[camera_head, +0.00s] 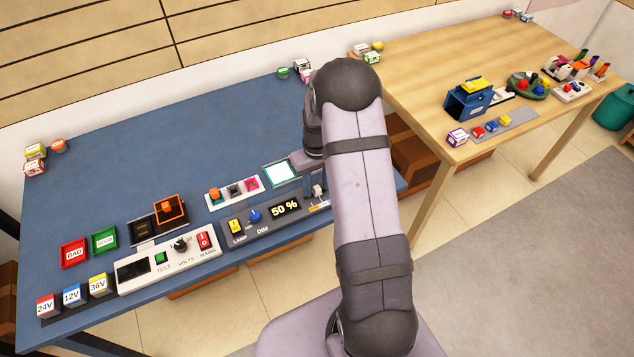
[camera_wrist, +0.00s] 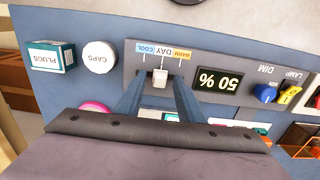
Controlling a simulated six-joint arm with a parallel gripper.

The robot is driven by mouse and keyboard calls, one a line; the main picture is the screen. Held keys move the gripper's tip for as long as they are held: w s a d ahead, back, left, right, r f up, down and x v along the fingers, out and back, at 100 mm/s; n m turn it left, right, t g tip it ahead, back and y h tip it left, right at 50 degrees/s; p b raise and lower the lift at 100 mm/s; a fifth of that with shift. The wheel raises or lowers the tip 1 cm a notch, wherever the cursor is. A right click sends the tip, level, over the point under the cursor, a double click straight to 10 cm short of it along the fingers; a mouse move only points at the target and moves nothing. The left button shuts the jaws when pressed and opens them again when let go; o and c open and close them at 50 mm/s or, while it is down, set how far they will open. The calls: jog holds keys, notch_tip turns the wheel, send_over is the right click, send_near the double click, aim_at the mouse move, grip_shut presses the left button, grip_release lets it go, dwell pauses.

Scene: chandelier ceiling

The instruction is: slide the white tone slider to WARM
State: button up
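The white tone slider (camera_wrist: 160,78) shows upright in the wrist view, roughly in line with the DAY label. The slider's scale (camera_wrist: 164,49) reads COOL at left, DAY in the middle and WARM at right. My gripper (camera_wrist: 160,88) is open, with one blue finger on each side of the slider and a visible gap to both. The slider's lower part and slot are partly hidden. In the head view the slider (camera_head: 319,190) shows beside my gripper at the right end of the lamp panel.
The lamp panel (camera_head: 262,231) also carries a 50 % display (camera_wrist: 219,81), a blue dim knob (camera_wrist: 265,93) and a yellow lamp switch (camera_wrist: 289,95). A round CAPS container (camera_wrist: 98,57) and a PLUGS box (camera_wrist: 51,56) stand just left of the panel in the wrist view.

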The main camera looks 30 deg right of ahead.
aim_at(306, 197)
grip_shut()
jog(key=shift+a, duration=1.75)
jog(key=shift+d, duration=0.1)
grip_release()
jog(key=shift+a, duration=0.2)
jog(key=shift+d, duration=0.1)
jog(key=shift+r, duration=0.1)
